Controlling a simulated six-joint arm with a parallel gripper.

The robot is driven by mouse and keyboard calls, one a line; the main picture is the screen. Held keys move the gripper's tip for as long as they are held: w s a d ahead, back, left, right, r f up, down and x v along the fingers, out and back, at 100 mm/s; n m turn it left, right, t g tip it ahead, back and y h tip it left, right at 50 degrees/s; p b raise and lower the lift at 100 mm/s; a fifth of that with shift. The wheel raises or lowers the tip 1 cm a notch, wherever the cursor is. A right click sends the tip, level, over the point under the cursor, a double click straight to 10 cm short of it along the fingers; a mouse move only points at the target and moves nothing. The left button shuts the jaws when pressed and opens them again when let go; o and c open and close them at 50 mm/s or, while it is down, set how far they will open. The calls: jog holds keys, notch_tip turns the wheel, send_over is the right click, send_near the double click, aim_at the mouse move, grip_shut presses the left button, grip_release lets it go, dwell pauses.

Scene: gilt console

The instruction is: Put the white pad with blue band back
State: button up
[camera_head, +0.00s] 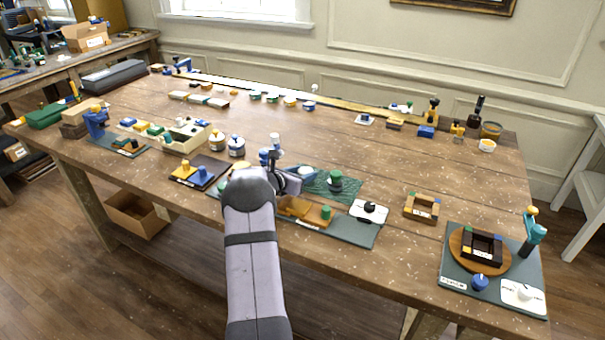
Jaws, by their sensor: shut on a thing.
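My gripper (273,158) is near the middle of the table, just beyond the front mats, with my arm reaching in from the front edge. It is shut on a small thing. A small white piece (275,138) with blue beside it shows at the fingertips and looks like the white pad with blue band. My wrist and the small size hide its exact shape and how it sits in the jaws. I cannot tell whether it touches the table.
Two round pots (236,146) and a cream divided box (170,142) stand to the left. Bare wood (390,160) is free to the right.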

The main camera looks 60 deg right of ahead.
jog(key=shift+f, duration=0.15)
jog(key=o, duration=1)
jog(key=shift+o, duration=0.2)
jog(key=shift+r, duration=0.25)
jog(key=shift+w+a+r, duration=0.1)
jog(key=shift+a+r, duration=0.05)
jog(key=shift+a, duration=0.4)
jog(key=b+v, duration=0.3)
jog(key=v, duration=0.7)
jog(key=shift+a+r, duration=0.2)
jog(key=shift+a, duration=0.15)
